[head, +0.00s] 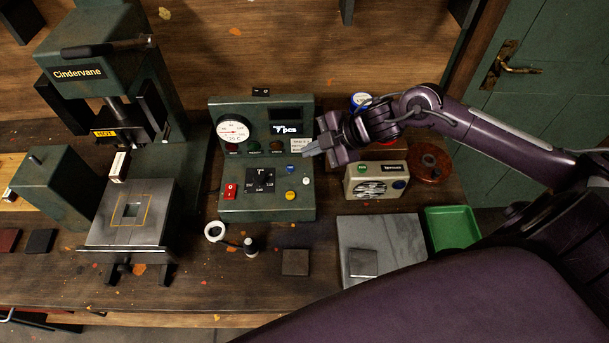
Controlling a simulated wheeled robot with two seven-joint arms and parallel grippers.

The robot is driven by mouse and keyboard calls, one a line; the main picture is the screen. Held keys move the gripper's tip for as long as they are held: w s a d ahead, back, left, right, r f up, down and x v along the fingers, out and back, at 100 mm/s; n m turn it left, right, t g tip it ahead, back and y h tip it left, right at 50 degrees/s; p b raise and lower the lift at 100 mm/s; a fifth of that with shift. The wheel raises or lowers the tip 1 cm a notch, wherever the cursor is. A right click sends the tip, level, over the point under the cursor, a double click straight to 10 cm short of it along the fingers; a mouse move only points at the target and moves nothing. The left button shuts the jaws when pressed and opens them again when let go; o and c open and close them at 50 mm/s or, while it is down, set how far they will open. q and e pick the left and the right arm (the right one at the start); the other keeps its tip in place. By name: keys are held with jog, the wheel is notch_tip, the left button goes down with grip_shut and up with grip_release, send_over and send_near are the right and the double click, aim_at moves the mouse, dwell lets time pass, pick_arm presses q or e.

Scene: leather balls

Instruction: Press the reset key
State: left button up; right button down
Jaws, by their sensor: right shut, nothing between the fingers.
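A green control box (267,208) stands in the middle of the workbench, with a sloped key panel and an upright back. The panel carries a blue key (291,169), a yellow key (290,195), a white key (306,181), a red switch (230,191) and a black dial plate (261,181). Key labels are too small to read, so I cannot tell which is the reset key. My right gripper (309,152) is shut and empty. Its tips point left beside the box's right edge, and appear above the blue key without visible contact. My left gripper is not in view.
A green press (128,75) stands left of the box. A beige radio-like unit (376,182) is close under my right arm. A grey slab (395,240) and a green tray (452,228) lie front right. A small white ring (214,231) lies before the box.

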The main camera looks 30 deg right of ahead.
jog(key=b, duration=0.7)
send_over(306, 180)
jog(key=d, duration=0.1)
jog(key=f, duration=0.7)
jog(key=shift+s+f, duration=0.25)
jog(key=shift+s, duration=0.15)
jog(key=shift+f+b, duration=0.35)
jog(key=shift+f, duration=0.4)
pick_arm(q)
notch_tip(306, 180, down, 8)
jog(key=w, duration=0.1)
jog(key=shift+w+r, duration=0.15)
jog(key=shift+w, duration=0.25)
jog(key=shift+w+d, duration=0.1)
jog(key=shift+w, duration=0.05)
pick_arm(e)
jog(key=shift+f, duration=0.4)
